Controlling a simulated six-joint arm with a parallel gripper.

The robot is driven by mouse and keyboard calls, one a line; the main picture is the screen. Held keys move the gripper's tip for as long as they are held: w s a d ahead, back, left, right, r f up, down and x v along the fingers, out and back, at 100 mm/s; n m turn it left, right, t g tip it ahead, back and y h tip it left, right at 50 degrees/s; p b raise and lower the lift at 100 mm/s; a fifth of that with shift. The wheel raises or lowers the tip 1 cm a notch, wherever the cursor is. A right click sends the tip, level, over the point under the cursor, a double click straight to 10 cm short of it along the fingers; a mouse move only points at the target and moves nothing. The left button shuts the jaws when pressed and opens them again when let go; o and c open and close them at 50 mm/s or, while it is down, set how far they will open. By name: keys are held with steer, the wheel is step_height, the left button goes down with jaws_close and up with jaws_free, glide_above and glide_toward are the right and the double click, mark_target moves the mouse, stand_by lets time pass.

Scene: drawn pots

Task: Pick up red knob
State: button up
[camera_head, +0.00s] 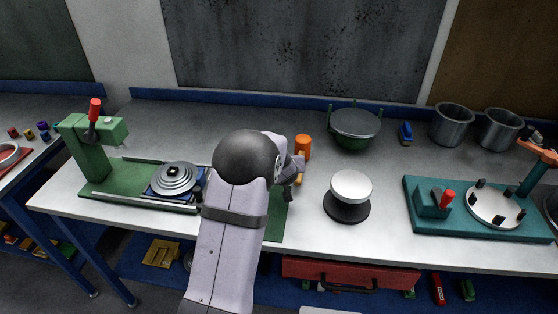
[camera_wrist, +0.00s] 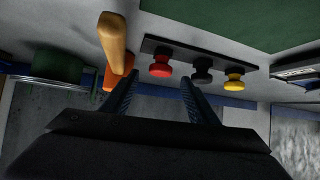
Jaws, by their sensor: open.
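The red knob (camera_wrist: 160,66) shows in the wrist view, a round red button on a dark strip (camera_wrist: 200,55). A black knob (camera_wrist: 203,72) and a yellow knob (camera_wrist: 234,80) sit beside it on the same strip. My gripper (camera_wrist: 158,78) is open, its two dark fingers spread with nothing held between them. The red knob appears beyond the gap between the fingertips, nearer the left finger; I cannot tell the distance. In the head view my gripper (camera_head: 298,170) is over the middle of the bench, and my arm hides the knob strip there.
An orange-handled object (camera_wrist: 113,42) stands close to the left finger in the wrist view. In the head view, an orange cylinder (camera_head: 303,144) is just behind my gripper. A white-topped round object (camera_head: 351,187) and a green pot (camera_head: 354,127) stand to the right.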

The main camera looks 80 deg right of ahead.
steer(key=shift+p+x, duration=0.9)
steer(key=shift+x, duration=1.7)
steer(key=shift+c, duration=0.6)
steer(key=c, duration=1)
